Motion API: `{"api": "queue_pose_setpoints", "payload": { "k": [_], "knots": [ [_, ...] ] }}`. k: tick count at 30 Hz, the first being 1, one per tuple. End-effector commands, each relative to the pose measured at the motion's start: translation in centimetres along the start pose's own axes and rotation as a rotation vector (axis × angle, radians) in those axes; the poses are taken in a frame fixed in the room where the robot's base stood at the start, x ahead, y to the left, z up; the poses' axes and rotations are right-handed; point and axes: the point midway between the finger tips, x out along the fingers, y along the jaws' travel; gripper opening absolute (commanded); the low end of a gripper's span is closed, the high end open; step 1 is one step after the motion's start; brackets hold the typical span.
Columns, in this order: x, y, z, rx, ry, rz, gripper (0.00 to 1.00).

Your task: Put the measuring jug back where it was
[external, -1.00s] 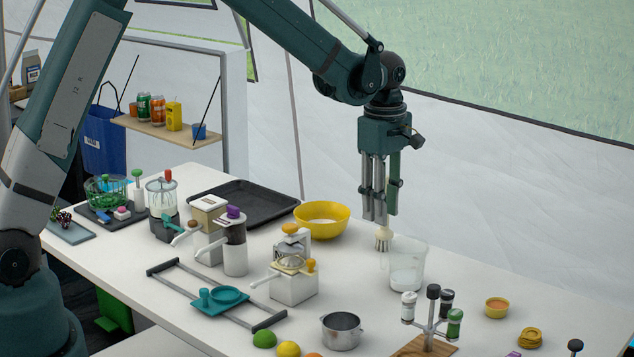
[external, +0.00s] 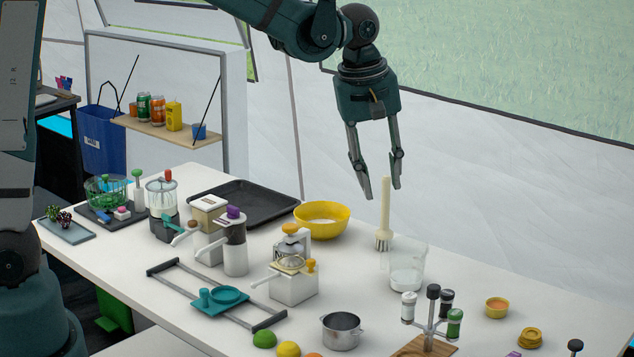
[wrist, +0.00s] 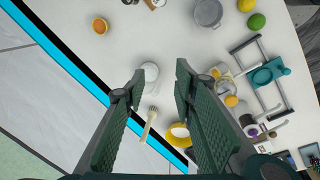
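The measuring jug (external: 407,272) is clear with white contents low inside and stands upright on the table; it also shows in the wrist view (wrist: 151,72). A pale brush (external: 385,210) stands bristles down just behind and left of the jug. It shows in the wrist view too (wrist: 149,122). My gripper (external: 383,190) is open and empty, its fingers spread above the table near the top of the brush handle. In the wrist view the gap between the fingertips (wrist: 160,72) lies over the jug's area.
A yellow bowl (external: 322,231) stands left of the brush. A spice rack (external: 431,318), a small orange bowl (external: 497,307) and a metal pot (external: 341,343) are nearer the front. A white juicer (external: 293,286) stands left of the jug. Bare table lies right of the jug.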

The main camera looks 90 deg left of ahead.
Motion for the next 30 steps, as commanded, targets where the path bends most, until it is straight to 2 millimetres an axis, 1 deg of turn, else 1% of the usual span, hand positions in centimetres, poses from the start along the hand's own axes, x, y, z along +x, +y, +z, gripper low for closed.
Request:
{"api": "queue_pose_setpoints", "payload": {
  "k": [1,3,8,15,24,30],
  "knots": [
    [-0.8,-0.5,1.1,0.040,0.002,0.011,0.27],
    [-1.8,-1.1,2.4,0.096,0.005,0.025,0.27],
    [-3.9,-2.5,5.2,0.225,0.015,0.059,0.27],
    [-6.7,-5.0,9.3,0.418,0.034,0.110,0.27],
    [-9.4,-8.7,13.9,0.657,0.065,0.172,0.27],
    [-10.7,-11.5,16.6,0.814,0.091,0.214,0.27]
  ]
}}
